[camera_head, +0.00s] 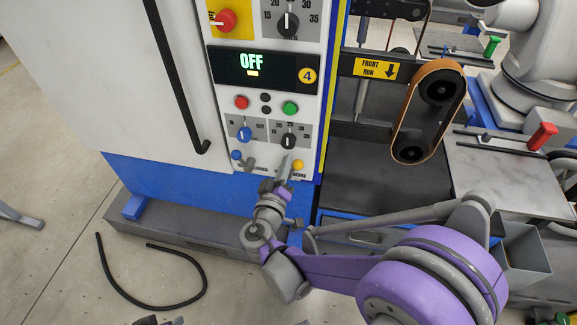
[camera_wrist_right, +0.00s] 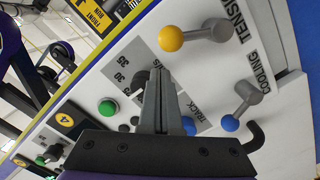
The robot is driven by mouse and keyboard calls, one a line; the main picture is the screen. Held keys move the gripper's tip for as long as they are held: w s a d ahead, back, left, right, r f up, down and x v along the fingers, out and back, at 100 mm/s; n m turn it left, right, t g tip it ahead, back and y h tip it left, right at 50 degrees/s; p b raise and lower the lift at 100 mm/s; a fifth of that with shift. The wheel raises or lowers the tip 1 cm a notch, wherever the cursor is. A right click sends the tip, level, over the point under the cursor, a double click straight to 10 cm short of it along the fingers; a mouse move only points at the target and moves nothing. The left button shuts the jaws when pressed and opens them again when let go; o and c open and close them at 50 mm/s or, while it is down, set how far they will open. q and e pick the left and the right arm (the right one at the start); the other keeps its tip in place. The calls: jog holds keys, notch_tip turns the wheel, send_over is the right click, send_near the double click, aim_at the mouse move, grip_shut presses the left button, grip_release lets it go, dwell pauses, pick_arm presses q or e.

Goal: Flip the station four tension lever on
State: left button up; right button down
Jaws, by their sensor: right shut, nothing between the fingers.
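The tension lever is a grey lever with a yellow ball (camera_wrist_right: 171,39), beside the label TENSION in the right wrist view. In the head view its yellow ball (camera_head: 298,164) sits low on the station four panel. My right gripper (camera_head: 286,163) is shut and empty, just left of that ball in the head view. In the wrist view the shut fingers (camera_wrist_right: 158,75) point at the panel, with the ball just beyond their tips; I see no clear contact. The station four display (camera_head: 252,66) reads OFF.
A cooling lever with a blue ball (camera_wrist_right: 230,123) is nearby. Dials (camera_head: 289,140), a red button (camera_head: 241,102) and a green button (camera_head: 290,108) sit above. An orange belt (camera_head: 399,123) runs on rollers to the right. A black hose (camera_head: 148,307) lies on the floor.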

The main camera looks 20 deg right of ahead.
pick_arm(q)
jog(key=shift+s+a+r+p, duration=0.15)
jog(key=shift+a+r+p, duration=0.35)
jog(key=shift+r, duration=0.4)
pick_arm(e)
jog(key=a+r+v, duration=0.1)
jog(key=v, duration=0.9)
jog(key=shift+a+r, duration=0.2)
jog(key=shift+r, duration=0.05)
